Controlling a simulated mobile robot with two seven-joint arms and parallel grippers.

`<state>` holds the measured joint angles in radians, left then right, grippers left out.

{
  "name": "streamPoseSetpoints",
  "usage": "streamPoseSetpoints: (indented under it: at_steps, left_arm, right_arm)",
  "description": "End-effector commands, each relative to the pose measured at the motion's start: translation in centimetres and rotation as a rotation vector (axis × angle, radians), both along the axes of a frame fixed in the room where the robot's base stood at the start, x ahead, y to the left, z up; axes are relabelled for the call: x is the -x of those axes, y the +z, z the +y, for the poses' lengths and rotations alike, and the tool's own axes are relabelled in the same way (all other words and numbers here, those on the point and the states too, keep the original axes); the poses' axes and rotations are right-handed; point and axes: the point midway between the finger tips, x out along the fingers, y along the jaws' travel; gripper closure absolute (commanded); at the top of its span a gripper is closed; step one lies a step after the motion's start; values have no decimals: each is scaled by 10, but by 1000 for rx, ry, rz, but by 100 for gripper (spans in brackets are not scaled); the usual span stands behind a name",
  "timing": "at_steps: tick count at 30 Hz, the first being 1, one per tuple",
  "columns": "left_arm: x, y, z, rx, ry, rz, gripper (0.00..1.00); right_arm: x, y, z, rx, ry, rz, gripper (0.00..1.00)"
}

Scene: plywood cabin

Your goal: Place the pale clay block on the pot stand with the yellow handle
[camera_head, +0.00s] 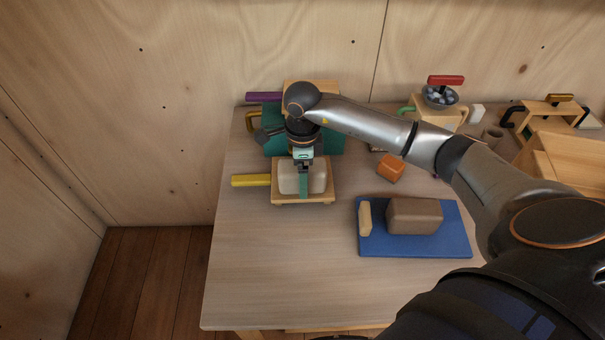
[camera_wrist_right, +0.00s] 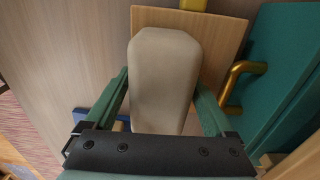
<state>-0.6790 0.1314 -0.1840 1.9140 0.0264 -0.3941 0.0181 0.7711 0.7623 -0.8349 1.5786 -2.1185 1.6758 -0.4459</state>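The pale clay block (camera_head: 288,177) lies over the top of the wooden pot stand with the yellow handle (camera_head: 250,180), at the left of the table. In the right wrist view the block (camera_wrist_right: 165,75) sits between the two green fingers, with the stand's wooden top (camera_wrist_right: 222,35) behind it. My right gripper (camera_head: 303,180) comes from above, with its fingers on opposite sides of the block and seemingly touching it. Whether the block's full underside rests on the stand is hidden. My left gripper is not in view.
A teal board with a gold handle (camera_head: 253,120) and a purple-handled stand (camera_head: 264,96) are close behind. An orange block (camera_head: 391,168) and a blue board (camera_head: 420,249) bearing a brown block (camera_head: 414,215) are to the right. The table's front left is clear.

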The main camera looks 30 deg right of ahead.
Motion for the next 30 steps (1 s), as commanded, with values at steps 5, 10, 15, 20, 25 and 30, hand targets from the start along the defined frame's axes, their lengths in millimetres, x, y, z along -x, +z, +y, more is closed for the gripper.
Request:
streamPoseSetpoints:
  at_steps: [5, 10, 15, 20, 25, 30]
  left_arm:
    - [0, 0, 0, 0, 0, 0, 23]
    - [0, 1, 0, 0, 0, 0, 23]
    - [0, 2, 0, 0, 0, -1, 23]
    - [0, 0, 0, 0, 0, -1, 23]
    - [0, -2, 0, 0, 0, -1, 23]
    - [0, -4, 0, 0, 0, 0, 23]
  right_arm:
    - [0, 0, 0, 0, 0, 0, 0]
    - [0, 2, 0, 0, -1, 0, 0]
    - [-2, 17, 0, 0, 0, -6, 0]
    - [-2, 51, -1, 1, 0, -8, 0]
    - [-1, 87, 0, 0, 0, -6, 0]
    - [-1, 112, 0, 1, -1, -3, 0]
